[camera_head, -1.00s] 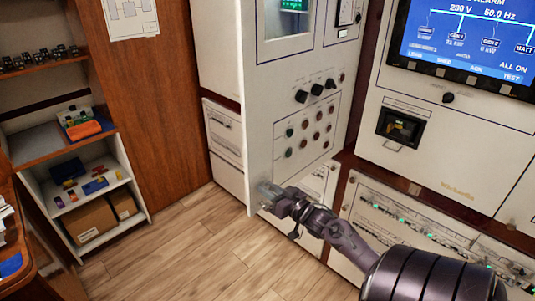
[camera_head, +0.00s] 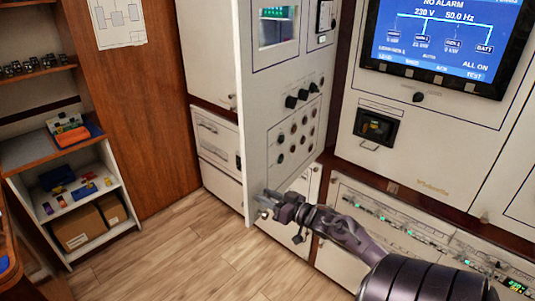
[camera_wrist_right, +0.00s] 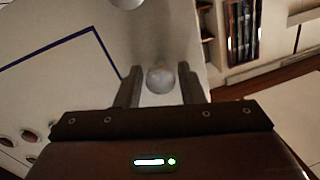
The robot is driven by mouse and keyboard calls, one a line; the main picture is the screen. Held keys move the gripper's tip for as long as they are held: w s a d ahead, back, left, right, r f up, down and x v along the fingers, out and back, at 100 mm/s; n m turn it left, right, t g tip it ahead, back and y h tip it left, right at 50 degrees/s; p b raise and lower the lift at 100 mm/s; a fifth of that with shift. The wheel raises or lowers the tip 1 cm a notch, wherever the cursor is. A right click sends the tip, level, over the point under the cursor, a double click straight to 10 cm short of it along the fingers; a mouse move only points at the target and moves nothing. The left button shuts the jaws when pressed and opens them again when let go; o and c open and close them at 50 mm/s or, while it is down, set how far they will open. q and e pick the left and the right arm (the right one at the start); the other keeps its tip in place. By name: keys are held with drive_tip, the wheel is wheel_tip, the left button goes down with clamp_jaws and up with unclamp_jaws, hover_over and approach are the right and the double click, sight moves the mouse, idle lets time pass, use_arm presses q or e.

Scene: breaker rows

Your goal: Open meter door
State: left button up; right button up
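The meter door (camera_head: 262,110) is a tall white panel with a small window, dark knobs and rows of coloured buttons. It stands out at an angle from the cabinet wall, its free edge toward the left. My right gripper (camera_head: 265,204) is at the low end of this door, near its free edge. In the right wrist view the two fingers (camera_wrist_right: 159,88) are apart, with a round pale knob (camera_wrist_right: 160,79) between them. Small gaps seem to show beside the knob; contact cannot be told. The door's face (camera_wrist_right: 60,75) fills the left there. My left gripper is out of view.
A panel with a lit screen (camera_head: 435,40) stands to the right, above a low row of lit breakers (camera_head: 400,222). Wooden shelves (camera_head: 65,150) with boxes stand at the far left. The wooden floor (camera_head: 170,245) between is clear.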

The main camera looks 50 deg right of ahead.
drive_tip(key=shift+o, duration=1)
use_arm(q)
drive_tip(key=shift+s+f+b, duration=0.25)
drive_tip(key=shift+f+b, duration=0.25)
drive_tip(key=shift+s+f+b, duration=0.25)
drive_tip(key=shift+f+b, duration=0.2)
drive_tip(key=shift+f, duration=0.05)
use_arm(e)
drive_tip(key=s, duration=0.7)
drive_tip(key=shift+s+d, duration=0.4)
drive_tip(key=shift+d, duration=0.05)
